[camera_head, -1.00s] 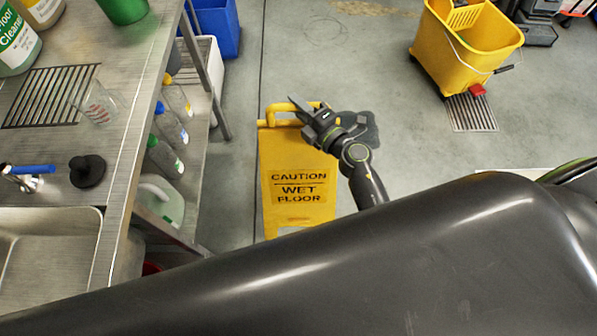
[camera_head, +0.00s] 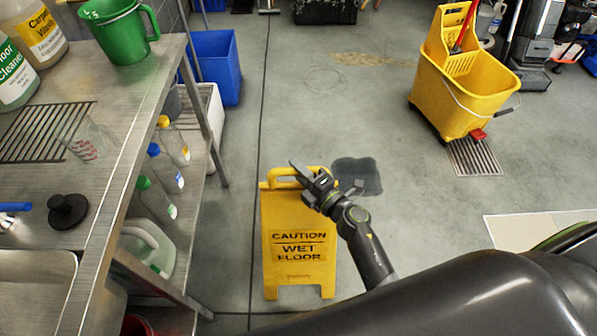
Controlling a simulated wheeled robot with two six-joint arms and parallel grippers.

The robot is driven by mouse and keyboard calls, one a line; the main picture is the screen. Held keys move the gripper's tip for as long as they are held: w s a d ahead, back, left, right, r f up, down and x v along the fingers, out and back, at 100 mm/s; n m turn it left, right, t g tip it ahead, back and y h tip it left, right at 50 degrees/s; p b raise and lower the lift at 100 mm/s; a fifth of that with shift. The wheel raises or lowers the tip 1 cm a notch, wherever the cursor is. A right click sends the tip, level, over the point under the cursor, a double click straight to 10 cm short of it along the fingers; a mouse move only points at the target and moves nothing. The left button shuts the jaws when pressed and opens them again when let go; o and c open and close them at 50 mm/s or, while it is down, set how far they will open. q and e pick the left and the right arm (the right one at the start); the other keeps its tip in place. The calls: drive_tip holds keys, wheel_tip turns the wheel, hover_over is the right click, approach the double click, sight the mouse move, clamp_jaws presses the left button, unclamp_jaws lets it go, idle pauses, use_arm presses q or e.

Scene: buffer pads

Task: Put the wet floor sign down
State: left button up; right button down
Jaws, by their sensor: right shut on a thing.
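The yellow wet floor sign (camera_head: 298,240) stands upright in the middle of the head view, its "CAUTION WET FLOOR" face toward me. My right gripper (camera_head: 308,180) is at its top and shut on the sign's handle. The fingers hide part of the handle. The sign's legs show at the bottom; I cannot tell whether they touch the floor. A dark wet patch (camera_head: 358,175) lies on the grey floor just behind and right of the gripper. My left gripper is not in view.
A steel sink counter (camera_head: 130,120) with bottles on its lower shelf runs along the left. A blue bin (camera_head: 214,65) stands behind it. A yellow mop bucket (camera_head: 465,90) stands at the back right beside a floor drain (camera_head: 474,157). The floor between is clear.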

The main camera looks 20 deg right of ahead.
drive_tip(key=shift+r, duration=0.2)
drive_tip(key=shift+f, duration=0.1)
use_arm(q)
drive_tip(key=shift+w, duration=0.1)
use_arm(e)
drive_tip(key=c, duration=1.3)
unclamp_jaws()
drive_tip(key=shift+f, duration=0.1)
drive_tip(key=shift+s, duration=0.15)
use_arm(q)
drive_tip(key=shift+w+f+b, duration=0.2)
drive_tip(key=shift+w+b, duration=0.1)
drive_tip(key=shift+b, duration=0.1)
use_arm(e)
drive_tip(key=v, duration=1.2)
